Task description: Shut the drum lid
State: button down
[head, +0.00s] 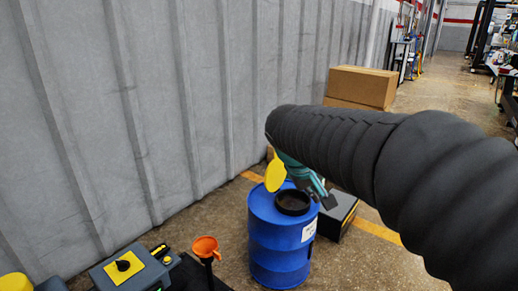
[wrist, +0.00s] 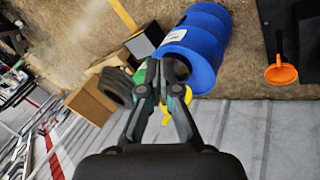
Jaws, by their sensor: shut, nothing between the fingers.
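The blue drum (head: 280,245) stands upright on the floor, with a black-rimmed opening (head: 293,203) on top. The yellow drum lid (head: 275,174) stands up, tilted open, at the drum's back-left edge. My gripper (head: 325,196) is shut and empty, above the right side of the drum top, apart from the lid; my arm hides part of it. In the wrist view my gripper (wrist: 163,72) points towards the rim of the drum (wrist: 207,42), and yellow parts of the lid (wrist: 182,117) show behind the fingers, mostly hidden. I cannot tell whether the fingers touch the rim.
An orange funnel (head: 206,247) stands left of the drum, near a grey control box with a yellow panel (head: 124,266). A dark box (head: 340,215) sits right of the drum. Cardboard boxes (head: 361,87) stand behind. A grey ribbed wall (head: 150,110) runs along the left.

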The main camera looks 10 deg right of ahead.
jog(key=w+a+n+h+p, duration=0.1)
jog(key=w+a+h, duration=0.15)
jog(key=w, duration=0.85)
jog(key=w+a+n+h+p, duration=0.1)
jog(key=w+a+h, duration=0.15)
jog(key=w, duration=0.95)
jog(key=w+a+f+n+t+h+p, duration=0.1)
jog(key=w+a+f+t+h, duration=0.2)
jog(key=w+a+f, duration=0.3)
jog(key=w+a+f+n+t+h+p, duration=0.1)
jog(key=w+a+f+t+h, duration=0.15)
jog(key=w+a, duration=0.45)
jog(key=w+d+p, duration=0.1)
jog(key=w+d, duration=0.2)
jog(key=d, duration=0.9)
jog(key=shift+w+f, duration=0.3)
jog(key=shift+f, duration=0.05)
jog(key=shift+d, duration=0.1)
